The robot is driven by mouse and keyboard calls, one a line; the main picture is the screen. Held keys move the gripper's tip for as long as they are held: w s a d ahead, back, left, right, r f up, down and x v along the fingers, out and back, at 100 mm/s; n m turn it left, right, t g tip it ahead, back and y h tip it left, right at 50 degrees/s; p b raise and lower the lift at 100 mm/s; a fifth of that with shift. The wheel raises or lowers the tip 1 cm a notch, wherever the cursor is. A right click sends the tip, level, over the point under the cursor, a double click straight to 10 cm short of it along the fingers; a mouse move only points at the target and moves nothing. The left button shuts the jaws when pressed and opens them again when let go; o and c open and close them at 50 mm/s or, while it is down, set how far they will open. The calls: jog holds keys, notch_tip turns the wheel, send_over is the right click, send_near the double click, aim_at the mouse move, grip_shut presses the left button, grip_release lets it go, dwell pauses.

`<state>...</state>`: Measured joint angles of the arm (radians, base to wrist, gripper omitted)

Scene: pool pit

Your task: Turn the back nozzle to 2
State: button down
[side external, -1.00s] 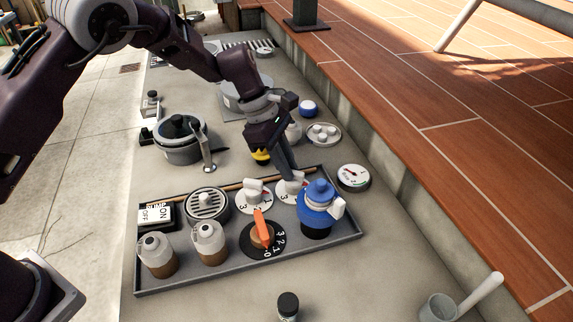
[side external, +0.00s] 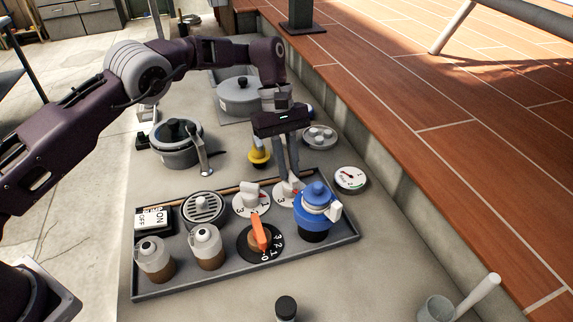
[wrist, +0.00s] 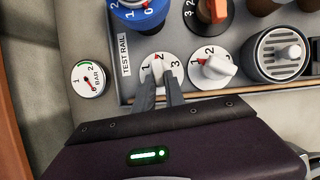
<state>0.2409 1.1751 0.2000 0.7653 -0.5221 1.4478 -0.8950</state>
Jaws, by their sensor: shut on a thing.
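Two white dials with white knobs and numbers stand side by side at the back of the grey tray (side external: 200,285). My gripper (side external: 287,182) points down at the right one in the side view, dial (side external: 279,197). In the wrist view this dial (wrist: 146,63) carries 1, 2 and 3, and my gripper (wrist: 160,84) is shut on its knob, which the fingers mostly hide. A red mark shows close to the 2. The other white dial (side external: 243,209) stands beside it, with its red-marked knob (wrist: 217,67) turned between 1 and 2.
The blue valve (side external: 314,211) stands close in front of the held dial. A pressure gauge (side external: 350,179) lies to its right. An orange-handled dial (side external: 259,235), grey strainer (side external: 204,208), two jugs and an ON/OFF box share the tray. A yellow-topped item (side external: 258,156) stands behind.

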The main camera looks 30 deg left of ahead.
jog(key=shift+d+f+m+g, duration=0.1)
jog(key=shift+f+m+g, duration=0.15)
jog(key=shift+m, duration=0.25)
jog(key=c, duration=1.4)
grip_release()
jog(key=shift+s, duration=0.1)
jog(key=shift+r, duration=0.1)
jog(key=shift+r, duration=0.1)
